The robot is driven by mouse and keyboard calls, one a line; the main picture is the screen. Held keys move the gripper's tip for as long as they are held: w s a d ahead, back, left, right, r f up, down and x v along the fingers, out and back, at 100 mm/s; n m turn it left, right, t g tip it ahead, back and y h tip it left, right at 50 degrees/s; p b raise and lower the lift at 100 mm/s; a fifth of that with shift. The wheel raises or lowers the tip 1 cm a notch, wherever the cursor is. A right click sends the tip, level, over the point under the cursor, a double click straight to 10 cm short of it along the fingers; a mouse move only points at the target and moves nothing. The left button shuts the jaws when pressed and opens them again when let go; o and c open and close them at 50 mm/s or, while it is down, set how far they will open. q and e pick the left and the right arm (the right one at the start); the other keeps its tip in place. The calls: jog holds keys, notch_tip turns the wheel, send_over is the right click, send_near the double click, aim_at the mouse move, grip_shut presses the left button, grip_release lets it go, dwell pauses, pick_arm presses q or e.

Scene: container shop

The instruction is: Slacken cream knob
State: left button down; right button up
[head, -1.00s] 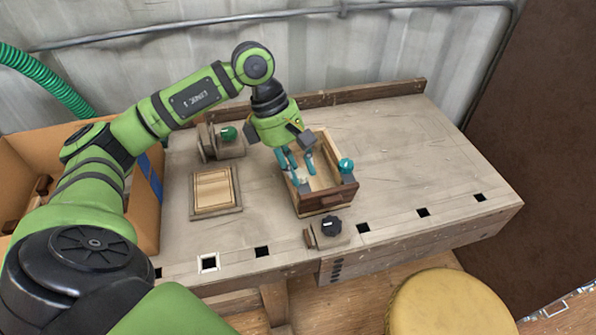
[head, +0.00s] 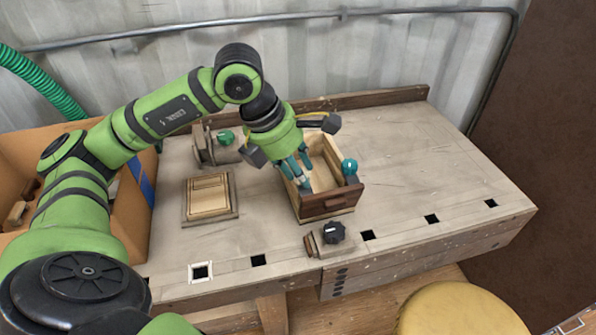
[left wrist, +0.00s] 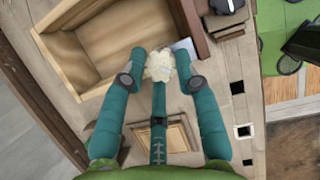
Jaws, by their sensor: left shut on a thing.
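The cream knob (left wrist: 160,66) sits between the teal fingertips in the left wrist view, just beside the wall of an open wooden box. In the head view the fingers hide it. My left gripper (head: 304,182) reaches down at the left side of the box; it also shows in the left wrist view (left wrist: 159,74), with its fingers shut around the knob. A pale block (left wrist: 184,47) shows just past the knob. My right gripper is in neither view.
The wooden box (head: 328,202) stands mid-bench with a teal knob (head: 349,166) at its right. A black knob (head: 334,232) is at the front edge, a green knob (head: 225,136) behind, a framed wooden panel (head: 209,195) at left. The bench's right side is clear.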

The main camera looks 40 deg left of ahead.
pick_arm(q)
jog(key=shift+w+n, duration=0.1)
jog(key=shift+n, duration=0.3)
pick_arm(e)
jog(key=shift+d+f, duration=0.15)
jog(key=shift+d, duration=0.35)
pick_arm(q)
jog(key=c, duration=1)
grip_release()
jog(key=shift+o, duration=0.2)
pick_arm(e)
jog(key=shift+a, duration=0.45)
pick_arm(q)
jog(key=shift+r, duration=0.1)
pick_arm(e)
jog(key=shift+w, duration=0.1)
pick_arm(q)
jog(key=v, duration=1.1)
jog(key=shift+s+r, duration=0.3)
jog(key=shift+r, duration=0.05)
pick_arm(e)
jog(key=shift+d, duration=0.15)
